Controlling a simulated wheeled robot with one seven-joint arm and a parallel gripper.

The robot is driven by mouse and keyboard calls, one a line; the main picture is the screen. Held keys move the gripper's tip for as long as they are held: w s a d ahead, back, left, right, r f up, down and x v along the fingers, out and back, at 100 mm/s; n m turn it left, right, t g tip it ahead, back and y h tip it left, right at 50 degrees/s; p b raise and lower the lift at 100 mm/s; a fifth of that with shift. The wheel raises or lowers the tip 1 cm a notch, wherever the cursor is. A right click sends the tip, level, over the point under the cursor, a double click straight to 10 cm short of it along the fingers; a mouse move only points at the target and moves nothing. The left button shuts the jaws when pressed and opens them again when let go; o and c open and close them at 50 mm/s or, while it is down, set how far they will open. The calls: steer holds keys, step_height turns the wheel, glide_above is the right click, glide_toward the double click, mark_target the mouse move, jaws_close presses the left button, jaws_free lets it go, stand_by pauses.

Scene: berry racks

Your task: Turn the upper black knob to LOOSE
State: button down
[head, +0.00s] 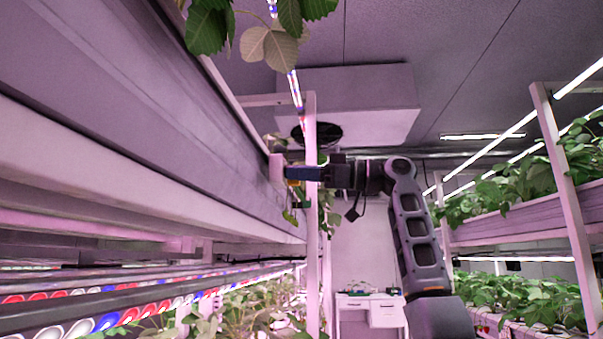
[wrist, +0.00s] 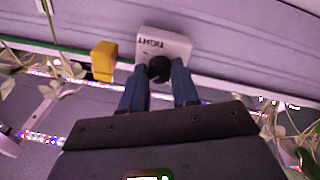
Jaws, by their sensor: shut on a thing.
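The black knob (wrist: 159,68) sits on a white plate (wrist: 178,44) on the side of the rack. The plate bears the word TIGHT, upside down in the wrist view. My gripper (wrist: 160,74) has its two blue fingers on either side of the knob and is shut on it. The knob's pointer and any LOOSE mark cannot be made out. In the head view, my gripper (head: 288,173) reaches left to the white plate (head: 276,168); the knob is hidden there.
A yellow block (wrist: 103,61) is on the rack edge left of the plate in the wrist view. A white upright post (head: 311,240) stands close by my wrist. Leaves hang nearby. An aisle lies between this rack and the right rack (head: 500,226).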

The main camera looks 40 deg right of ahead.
steer(key=n, duration=0.5)
steer(key=shift+d+n+y, duration=0.1)
steer(key=shift+n+y, duration=0.2)
steer(key=shift+n+g, duration=0.3)
steer(key=c, duration=0.8)
jaws_free()
steer(key=shift+c, duration=0.2)
steer(key=b+v, duration=0.1)
steer(key=v, duration=0.6)
steer(key=shift+s+d+b, duration=0.25)
steer(key=shift+b, duration=0.15)
steer(key=shift+f, duration=0.1)
